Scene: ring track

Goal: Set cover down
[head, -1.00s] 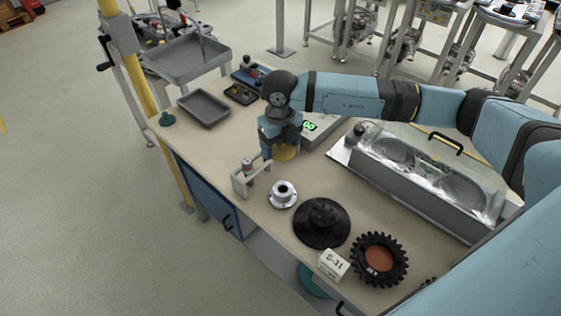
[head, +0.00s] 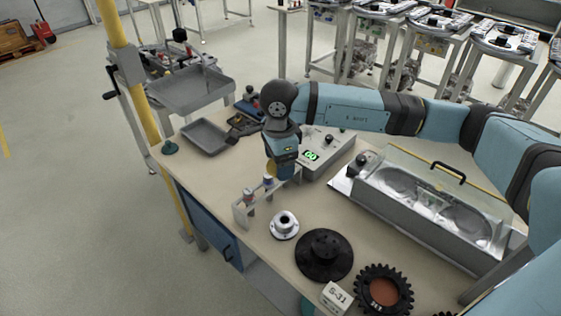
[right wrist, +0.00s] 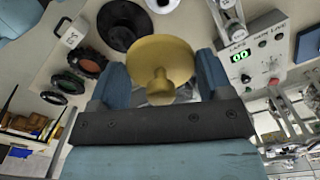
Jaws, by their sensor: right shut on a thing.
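The cover is a gold-yellow disc with a round knob (right wrist: 158,62), held between the two blue fingers of my right gripper (right wrist: 160,80) in the right wrist view. In the head view my right gripper (head: 281,168) is over the middle of the bench, behind the grey bracket stand (head: 243,213). Only a small yellow edge of the cover (head: 270,168) shows there, mostly hidden by the gripper. Whether the cover touches anything beneath is hard to tell. My left gripper is not in view.
Around it on the bench (head: 200,178) are a silver flange (head: 285,225), a black disc (head: 324,255), a black gear (head: 384,291), a control box with green display (head: 326,150) and a clear-lidded metal case (head: 420,200). An empty grey tray (head: 205,137) lies further back. The front left of the bench is clear.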

